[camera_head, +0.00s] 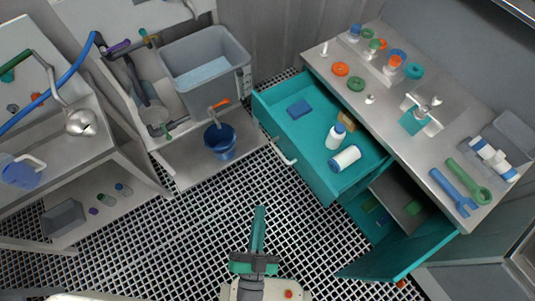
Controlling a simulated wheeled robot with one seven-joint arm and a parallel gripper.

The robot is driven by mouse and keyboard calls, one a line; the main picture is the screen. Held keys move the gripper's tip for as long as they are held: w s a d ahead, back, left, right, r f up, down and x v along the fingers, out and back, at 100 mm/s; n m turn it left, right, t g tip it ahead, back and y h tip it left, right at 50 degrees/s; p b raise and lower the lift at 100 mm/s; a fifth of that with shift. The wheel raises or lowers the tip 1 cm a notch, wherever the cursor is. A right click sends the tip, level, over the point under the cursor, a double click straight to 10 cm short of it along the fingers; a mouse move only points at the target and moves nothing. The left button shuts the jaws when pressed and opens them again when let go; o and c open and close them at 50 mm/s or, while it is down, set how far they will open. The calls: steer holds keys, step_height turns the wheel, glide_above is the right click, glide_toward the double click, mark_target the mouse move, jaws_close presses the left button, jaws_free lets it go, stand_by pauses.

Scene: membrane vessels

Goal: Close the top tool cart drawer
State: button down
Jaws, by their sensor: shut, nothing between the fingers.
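The top drawer (291,133) of the teal tool cart (350,104) is pulled out to the left, with its inside showing. Its pale bar handle (284,152) is on the front face. In the drawer lie a blue block (299,109), two white bottles with blue caps (345,158) and a tan block (347,120). My gripper (260,209) is at the lower middle, its teal fingers shut and empty. In the picture it is below and left of the drawer front, apart from it, over the grated floor.
A teal door (395,258) hangs open below the drawer, showing a lower compartment. The cart's grey top (395,112) holds rings, wrenches and a clamp. A blue bucket (220,141) and a grey basin (207,70) stand left of the drawer. The grated floor (190,220) is mostly clear.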

steer(key=w+a+f+m+g+h, duration=0.45)
steer(key=w+f+m+h, duration=0.3)
steer(key=m, duration=0.35)
steer(key=w+a+f+m+g+h, duration=0.3)
steer(key=w+a+f+m+h, duration=0.4)
steer(key=m, duration=0.4)
steer(key=r+x, duration=0.1)
steer(key=x, duration=1.4)
steer(key=shift+w+h, duration=0.2)
steer(key=shift+h, duration=0.25)
